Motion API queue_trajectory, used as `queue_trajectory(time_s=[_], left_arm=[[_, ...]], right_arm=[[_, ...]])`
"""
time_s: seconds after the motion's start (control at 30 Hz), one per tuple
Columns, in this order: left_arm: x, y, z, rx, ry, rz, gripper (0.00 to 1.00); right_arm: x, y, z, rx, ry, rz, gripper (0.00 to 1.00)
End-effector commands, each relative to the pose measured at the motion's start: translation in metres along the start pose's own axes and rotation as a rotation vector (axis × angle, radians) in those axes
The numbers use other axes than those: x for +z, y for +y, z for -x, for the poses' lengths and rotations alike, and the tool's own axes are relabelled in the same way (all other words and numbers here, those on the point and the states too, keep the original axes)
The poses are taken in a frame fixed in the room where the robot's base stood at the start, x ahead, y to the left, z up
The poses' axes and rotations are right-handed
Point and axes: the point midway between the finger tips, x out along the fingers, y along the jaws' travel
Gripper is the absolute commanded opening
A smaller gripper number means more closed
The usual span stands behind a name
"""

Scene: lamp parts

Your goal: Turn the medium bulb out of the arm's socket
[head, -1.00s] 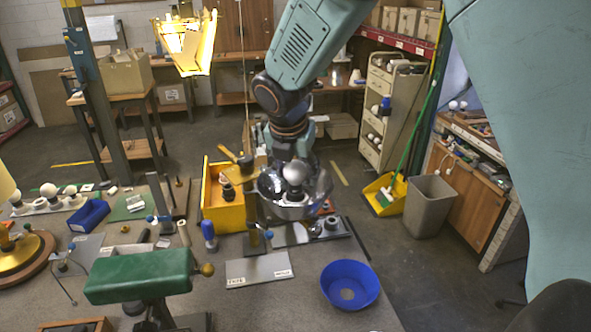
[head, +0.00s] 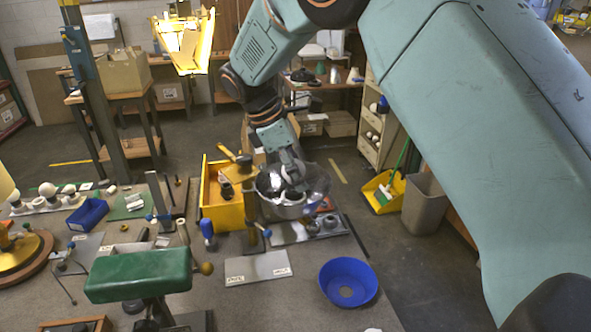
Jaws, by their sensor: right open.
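The metal reflector bowl (head: 284,211) of the lamp arm's socket stands on a post near the far edge of the bench, its opening up. My right gripper (head: 290,182) reaches down into the bowl from above and is open, with its fingers around the place of the pale round bulb. The bulb is mostly hidden behind the fingers, and I cannot tell whether they touch it. My left gripper is out of view.
A yellow bin (head: 222,214) stands left of the bowl. A blue dish (head: 348,282) and a grey plate (head: 259,268) lie in front. A green shade (head: 139,276) is nearer left. White bulbs (head: 48,190) stand in a holder at far left.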

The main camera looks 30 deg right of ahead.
Motion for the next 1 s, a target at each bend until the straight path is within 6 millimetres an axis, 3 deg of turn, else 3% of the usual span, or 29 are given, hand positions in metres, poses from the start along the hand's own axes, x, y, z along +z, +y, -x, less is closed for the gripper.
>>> queue_trajectory(time_s=[0.27,0.5,0.77,1.0], left_arm=[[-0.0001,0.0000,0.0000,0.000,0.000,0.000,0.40],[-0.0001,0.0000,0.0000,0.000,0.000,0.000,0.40],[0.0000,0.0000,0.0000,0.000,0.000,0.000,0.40],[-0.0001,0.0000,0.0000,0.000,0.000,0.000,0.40]], right_arm=[[0.0002,-0.0001,-0.0009,-0.075,-0.008,-0.179,0.58],[0.0001,-0.0010,-0.0009,-0.211,-0.024,-0.507,0.58],[0.0001,-0.0024,-0.0001,-0.281,-0.034,-0.675,0.58],[-0.0005,-0.0031,-0.0003,-0.402,-0.049,-0.966,0.58]])
